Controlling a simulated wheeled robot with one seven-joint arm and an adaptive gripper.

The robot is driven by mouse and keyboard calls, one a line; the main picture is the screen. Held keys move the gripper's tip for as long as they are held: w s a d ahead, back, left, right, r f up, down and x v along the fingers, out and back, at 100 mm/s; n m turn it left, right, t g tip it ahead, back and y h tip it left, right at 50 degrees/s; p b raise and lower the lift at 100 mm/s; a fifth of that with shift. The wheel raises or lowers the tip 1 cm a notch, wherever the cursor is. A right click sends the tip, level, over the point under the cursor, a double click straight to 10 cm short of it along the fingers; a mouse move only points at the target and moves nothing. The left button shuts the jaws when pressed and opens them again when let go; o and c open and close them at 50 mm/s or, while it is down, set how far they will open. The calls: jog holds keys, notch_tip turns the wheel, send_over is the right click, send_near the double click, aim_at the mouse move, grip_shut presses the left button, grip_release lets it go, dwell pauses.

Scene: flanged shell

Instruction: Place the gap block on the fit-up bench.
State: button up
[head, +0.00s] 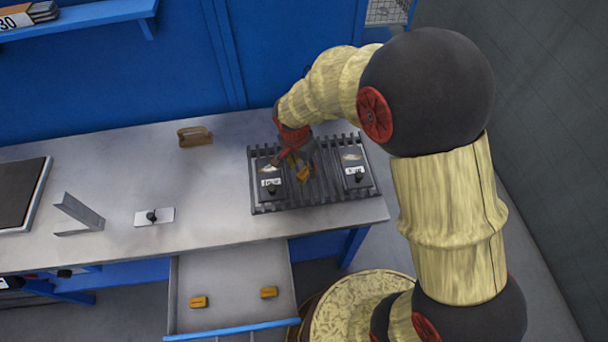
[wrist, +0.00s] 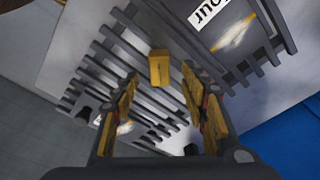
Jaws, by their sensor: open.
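A small orange-yellow block (wrist: 159,68), which looks like the gap block, stands on the dark slatted rack in the wrist view. It shows ahead of and between the fingers of my gripper (wrist: 160,100), with clear space on both sides. In the head view my gripper (head: 294,160) is low over the middle of the slatted rack (head: 325,190), and the block (head: 303,174) is partly hidden by it. The rack sits on the right end of the grey bench (head: 110,160). My gripper is open and holds nothing.
Two labelled dark plates (head: 269,184) (head: 354,173) flank the block on the rack. A tan handled tool (head: 195,137), a metal angle (head: 80,214) and a small knobbed plate (head: 154,216) are on the bench. An open drawer (head: 235,270) holds two orange blocks (head: 198,302) (head: 268,292).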

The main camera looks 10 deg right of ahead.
aim_at(304, 170)
jog(key=f, duration=0.4)
jog(key=shift+w+d+b, duration=0.25)
jog(key=shift+b, duration=0.15)
jog(key=shift+r, duration=0.1)
jog(key=shift+c, duration=1.3)
grip_shut()
